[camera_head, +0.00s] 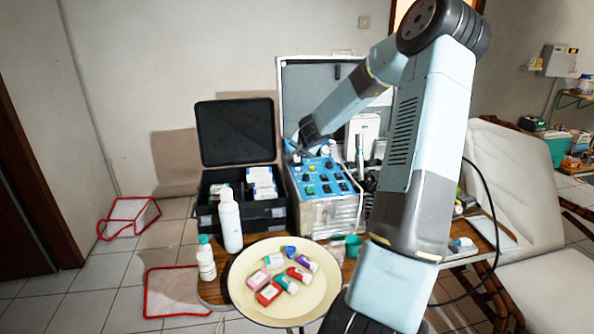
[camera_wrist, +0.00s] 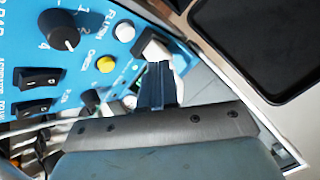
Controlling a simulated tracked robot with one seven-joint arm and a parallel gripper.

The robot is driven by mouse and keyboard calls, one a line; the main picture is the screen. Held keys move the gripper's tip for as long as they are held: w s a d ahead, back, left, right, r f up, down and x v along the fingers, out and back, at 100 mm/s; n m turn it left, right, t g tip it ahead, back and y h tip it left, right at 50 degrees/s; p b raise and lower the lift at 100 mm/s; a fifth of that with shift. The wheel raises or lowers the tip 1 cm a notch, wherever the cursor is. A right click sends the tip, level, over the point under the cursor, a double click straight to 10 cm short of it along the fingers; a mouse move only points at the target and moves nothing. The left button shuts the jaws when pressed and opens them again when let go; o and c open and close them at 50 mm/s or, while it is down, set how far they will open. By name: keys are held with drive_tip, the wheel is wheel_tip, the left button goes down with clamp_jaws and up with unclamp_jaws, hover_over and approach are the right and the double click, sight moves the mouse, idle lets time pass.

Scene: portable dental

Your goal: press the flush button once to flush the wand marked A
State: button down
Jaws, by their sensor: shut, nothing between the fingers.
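The blue control panel (camera_head: 320,177) of the dental unit stands on the table; it also shows in the wrist view (camera_wrist: 20,55). There, a round white button (camera_wrist: 125,31) sits beside lettering that seems to read FLUSH. A yellow button (camera_wrist: 105,64) lies below it, and a large black knob (camera_wrist: 62,28) to its left. My gripper (camera_wrist: 158,68) is shut and empty, its fingertips right of and below the white button, apart from it in the picture. I cannot tell its height above the panel. No mark A is readable.
An open black case (camera_head: 240,215) stands left of the unit, with a white bottle (camera_head: 230,222) in front. A cream dish (camera_head: 255,309) of small containers sits nearer. Black rocker switches (camera_wrist: 38,78) and a white-and-black block (camera_wrist: 152,45) are on or near the panel.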

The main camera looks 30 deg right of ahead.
drive_tip(key=shift+w+f, duration=0.1)
drive_tip(key=shift+f, duration=1.65)
drive_tip(key=shift+f, duration=0.75)
idle(1.6)
idle(0.3)
drive_tip(key=shift+r, duration=0.85)
drive_tip(key=shift+s+r, duration=0.2)
drive_tip(key=shift+r, duration=2.3)
